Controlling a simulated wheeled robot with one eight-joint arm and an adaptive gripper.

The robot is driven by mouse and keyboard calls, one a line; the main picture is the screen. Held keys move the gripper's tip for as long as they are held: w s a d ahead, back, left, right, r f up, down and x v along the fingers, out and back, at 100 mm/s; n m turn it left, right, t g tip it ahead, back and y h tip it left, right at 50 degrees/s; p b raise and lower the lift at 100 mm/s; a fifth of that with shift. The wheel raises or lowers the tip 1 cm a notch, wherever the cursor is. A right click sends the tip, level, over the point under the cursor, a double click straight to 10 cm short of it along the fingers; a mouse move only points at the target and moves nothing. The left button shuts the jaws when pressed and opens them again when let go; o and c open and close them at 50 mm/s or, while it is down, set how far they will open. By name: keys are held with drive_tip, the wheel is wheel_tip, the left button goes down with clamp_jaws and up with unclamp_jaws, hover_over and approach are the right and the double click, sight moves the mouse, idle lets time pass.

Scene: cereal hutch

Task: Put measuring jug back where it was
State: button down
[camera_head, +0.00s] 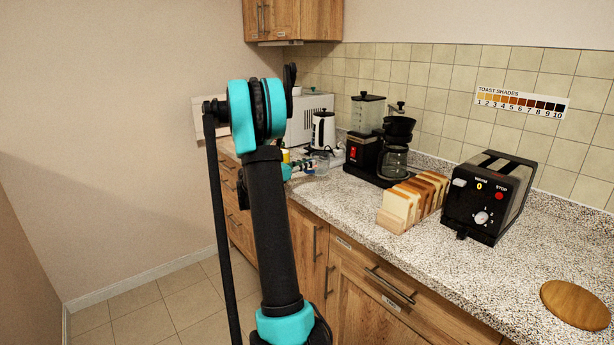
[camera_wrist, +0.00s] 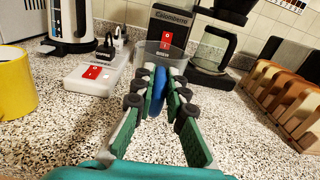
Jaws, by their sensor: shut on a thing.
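The measuring jug is a clear vessel (camera_wrist: 152,56) with a blue handle (camera_wrist: 159,92). My gripper (camera_wrist: 160,84) is shut on the blue handle, its green-padded fingers on either side of it. In the head view the jug (camera_head: 321,165) shows small at the far part of the counter, partly behind my arm. I cannot tell whether its base touches the counter.
A power strip (camera_wrist: 92,76) with a red switch and plugs lies left of the jug, near a white kettle (camera_wrist: 70,25). A yellow mug (camera_wrist: 14,92) is at far left. The coffee maker (camera_head: 394,150), sliced bread (camera_head: 412,201) and toaster (camera_head: 489,197) stand right. Speckled counter (camera_wrist: 235,135) is clear between.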

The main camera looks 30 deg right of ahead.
sight(313, 173)
drive_tip(key=shift+f, duration=2.3)
drive_tip(key=shift+f, duration=0.15)
drive_tip(key=c, duration=1.6)
unclamp_jaws()
drive_tip(key=shift+o, duration=0.2)
